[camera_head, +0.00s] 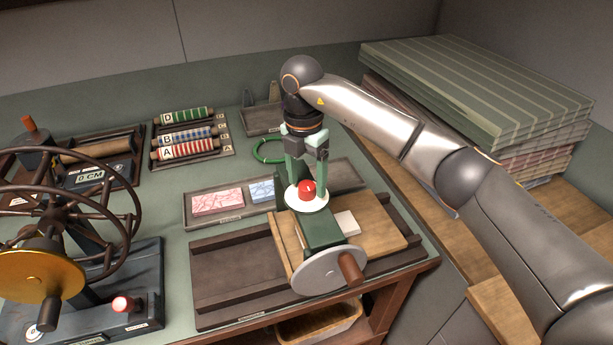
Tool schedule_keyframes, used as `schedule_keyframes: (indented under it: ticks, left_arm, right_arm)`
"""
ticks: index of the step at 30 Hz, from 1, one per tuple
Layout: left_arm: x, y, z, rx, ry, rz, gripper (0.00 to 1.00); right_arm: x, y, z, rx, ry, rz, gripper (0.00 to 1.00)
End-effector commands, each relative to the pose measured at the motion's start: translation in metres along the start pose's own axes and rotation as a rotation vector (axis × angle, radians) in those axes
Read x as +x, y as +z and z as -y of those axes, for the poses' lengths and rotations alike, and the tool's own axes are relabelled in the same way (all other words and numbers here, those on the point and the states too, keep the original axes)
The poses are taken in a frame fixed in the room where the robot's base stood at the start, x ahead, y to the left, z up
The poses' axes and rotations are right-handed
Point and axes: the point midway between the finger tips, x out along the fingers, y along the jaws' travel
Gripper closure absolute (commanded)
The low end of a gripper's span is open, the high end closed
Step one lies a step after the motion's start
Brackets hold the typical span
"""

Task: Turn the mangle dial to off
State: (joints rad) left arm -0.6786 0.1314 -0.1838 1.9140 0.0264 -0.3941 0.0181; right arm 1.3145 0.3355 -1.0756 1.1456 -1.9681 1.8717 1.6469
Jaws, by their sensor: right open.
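The mangle (322,232) is a dark green block on a wooden board, with a grey disc wheel (328,270) and brown handle at its front. On its top sits the dial, a red knob (306,189) on a white round plate (296,203). My right gripper (307,180) points straight down over the dial. Its fingers are apart, one to each side of the red knob; I cannot tell whether they touch it. The dial's markings are too small to read. My left gripper is not in view.
Lettered rollers (185,133), a tray with pink (217,199) and blue pieces, and a green ring (268,151) lie behind. Striped folded cloths (480,80) are stacked at right.

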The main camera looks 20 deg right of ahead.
Motion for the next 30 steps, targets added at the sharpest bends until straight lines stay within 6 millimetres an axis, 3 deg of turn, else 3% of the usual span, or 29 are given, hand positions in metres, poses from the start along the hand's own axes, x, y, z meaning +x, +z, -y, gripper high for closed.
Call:
schedule_keyframes:
  ticks: [9, 27, 30]
  left_arm:
    - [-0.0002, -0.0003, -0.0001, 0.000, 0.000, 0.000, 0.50]
    - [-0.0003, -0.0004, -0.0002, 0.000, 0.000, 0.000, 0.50]
    - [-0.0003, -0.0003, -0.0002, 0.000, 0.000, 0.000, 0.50]
  right_arm:
    - [0.0035, 0.0001, 0.0002, 0.000, 0.000, 0.001, 0.25]
    - [0.0030, 0.0000, 0.0001, -0.001, -0.001, 0.000, 0.92]
    - [0.0029, 0.0000, 0.0001, -0.001, -0.001, 0.000, 1.00]
